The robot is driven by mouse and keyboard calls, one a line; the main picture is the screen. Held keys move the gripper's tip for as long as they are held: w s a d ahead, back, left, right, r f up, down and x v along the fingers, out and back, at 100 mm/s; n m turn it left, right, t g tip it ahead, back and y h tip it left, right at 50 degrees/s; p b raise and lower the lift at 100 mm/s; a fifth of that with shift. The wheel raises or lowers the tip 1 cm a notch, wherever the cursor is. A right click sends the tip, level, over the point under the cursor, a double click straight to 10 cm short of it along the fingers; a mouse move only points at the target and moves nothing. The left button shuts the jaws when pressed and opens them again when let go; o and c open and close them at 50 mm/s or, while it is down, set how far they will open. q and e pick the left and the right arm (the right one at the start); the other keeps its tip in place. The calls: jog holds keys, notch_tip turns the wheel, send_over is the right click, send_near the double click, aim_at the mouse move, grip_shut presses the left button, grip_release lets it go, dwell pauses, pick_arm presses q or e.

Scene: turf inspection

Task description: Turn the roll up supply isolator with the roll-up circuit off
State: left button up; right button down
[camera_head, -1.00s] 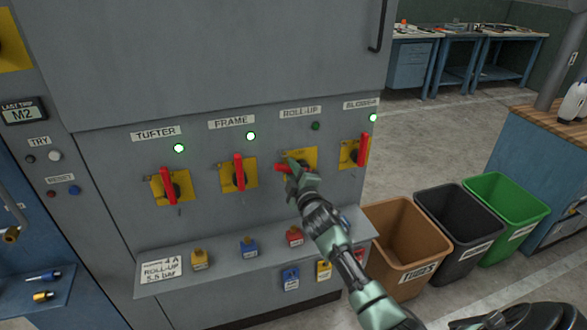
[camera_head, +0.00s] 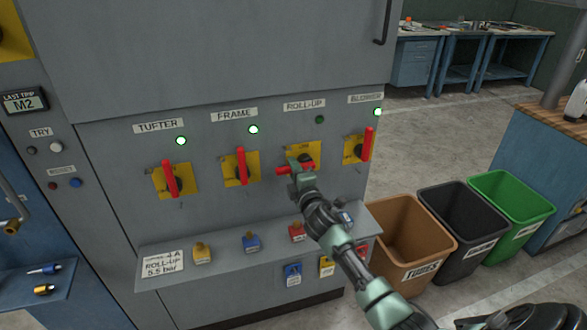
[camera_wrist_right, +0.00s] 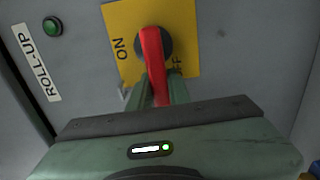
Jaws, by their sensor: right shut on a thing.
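The roll-up isolator shows as a yellow plate (camera_head: 312,148) with a red handle (camera_head: 282,170) lying about level and pointing left in the head view. Its lamp (camera_head: 320,119) is dark green, unlit. My right gripper (camera_head: 296,172) is shut on the red handle. The right wrist view shows the red handle (camera_wrist_right: 152,60) between my right gripper's fingers (camera_wrist_right: 158,92), over the yellow plate (camera_wrist_right: 185,22) marked ON and OFF. The handle partly covers the OFF mark. My left gripper is out of view.
The tufter handle (camera_head: 170,179), frame handle (camera_head: 241,166) and blower handle (camera_head: 368,144) stand upright with lit green lamps. Below is a shelf (camera_head: 220,255) with several coloured padlocks and a card reading ROLL-UP 5.5 bar (camera_head: 163,264). Brown (camera_head: 408,235), black and green bins stand at right.

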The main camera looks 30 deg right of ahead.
jog(key=shift+f, duration=0.1)
jog(key=c, duration=1.3)
grip_release()
jog(key=shift+v, duration=3.9)
